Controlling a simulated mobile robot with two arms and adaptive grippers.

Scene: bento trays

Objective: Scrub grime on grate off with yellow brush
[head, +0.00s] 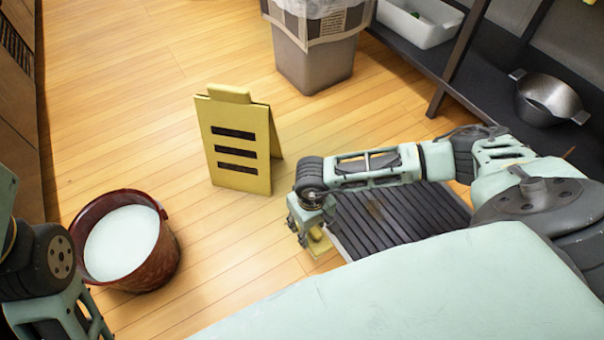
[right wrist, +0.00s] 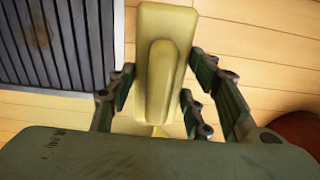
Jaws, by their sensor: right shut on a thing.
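The yellow brush (right wrist: 160,75) is a block with a raised handle, held between the fingers of my right gripper (right wrist: 158,105). In the head view my right gripper (head: 306,218) is low over the floor at the left edge of the grate, and the brush (head: 319,243) is partly hidden beneath it. The dark slatted grate (head: 425,207) lies on the floor, partly covered by my arm and body. Brownish grime (head: 374,208) marks its slats; it also shows in the right wrist view (right wrist: 38,32). The brush is beside the grate, over the wood. My left gripper's fingers are not visible.
A red-brown bucket (head: 158,266) of pale liquid stands at the left. A yellow floor sign (head: 237,174) stands behind the right gripper. A bin (head: 315,68) is at the back. A low shelf (head: 440,75) with a metal pot (head: 549,103) runs along the right.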

